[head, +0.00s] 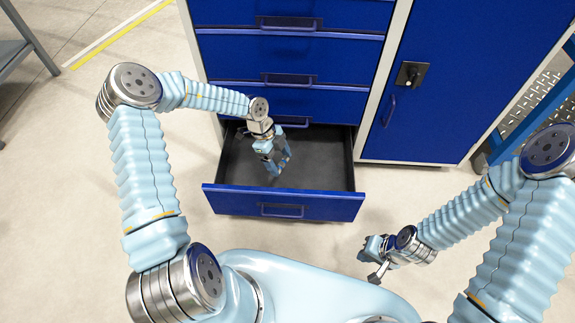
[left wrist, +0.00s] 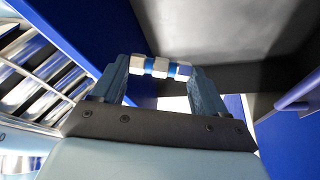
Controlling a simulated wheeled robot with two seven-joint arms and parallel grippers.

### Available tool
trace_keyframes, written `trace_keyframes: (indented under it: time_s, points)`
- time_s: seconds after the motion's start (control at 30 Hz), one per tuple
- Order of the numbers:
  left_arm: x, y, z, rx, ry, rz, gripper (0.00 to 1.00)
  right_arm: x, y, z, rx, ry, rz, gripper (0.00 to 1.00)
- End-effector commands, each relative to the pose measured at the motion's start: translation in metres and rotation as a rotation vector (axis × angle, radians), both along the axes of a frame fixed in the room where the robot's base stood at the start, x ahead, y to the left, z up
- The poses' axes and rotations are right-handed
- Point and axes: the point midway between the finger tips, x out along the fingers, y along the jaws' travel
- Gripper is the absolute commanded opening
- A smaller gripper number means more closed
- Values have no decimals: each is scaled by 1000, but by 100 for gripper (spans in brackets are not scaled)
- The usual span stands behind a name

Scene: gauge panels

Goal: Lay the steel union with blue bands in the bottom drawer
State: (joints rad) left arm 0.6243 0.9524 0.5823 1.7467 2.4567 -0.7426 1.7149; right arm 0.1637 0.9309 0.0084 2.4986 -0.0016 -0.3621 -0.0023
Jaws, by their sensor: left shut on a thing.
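The steel union with blue bands (left wrist: 160,68) is held crosswise between the two fingertips of my left gripper (left wrist: 161,72) in the left wrist view. In the head view my left gripper (head: 277,166) is over the open bottom drawer (head: 325,172), pointing down into it. The union is too small there to make out clearly. The drawer is pulled out, with a dark floor and a blue front. Whether the union touches the drawer floor cannot be told. My right gripper (head: 374,262) is low at the right, outside the drawer; its fingers look apart with nothing between them.
The blue cabinet has several shut drawers (head: 290,50) with handles above the open one. A blue door (head: 425,100) with a black latch is to their right. A perforated rack (head: 535,105) stands at the far right.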

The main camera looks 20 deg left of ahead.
Motion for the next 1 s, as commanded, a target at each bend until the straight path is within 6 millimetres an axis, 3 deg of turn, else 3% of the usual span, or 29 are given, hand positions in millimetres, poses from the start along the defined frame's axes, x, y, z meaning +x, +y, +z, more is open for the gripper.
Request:
trace_keyframes:
  time_s: [0.03, 0.1, 0.37, 0.7, 0.83, 1.0]
  points:
    - [-1, 0, -19, 0, 1, 99, 44, 1, -2, -15, -2, -1, -4, 0]
    - [-1, -1, -31, 2, 0, 228, 44, 2, -4, -24, -5, -3, -7, 0]
    - [1, 6, -49, 3, 2, 429, 44, 3, -8, -34, -11, -5, -13, 0]
    - [11, 93, -92, 2, 3, 435, 44, 3, -6, -48, -7, -2, -12, 0]
    - [13, 113, -119, 3, 2, 430, 44, 2, -6, -54, -5, -1, -10, 0]
    - [15, 126, -133, 4, 1, 425, 44, 2, -5, -57, -4, 0, -10, 0]
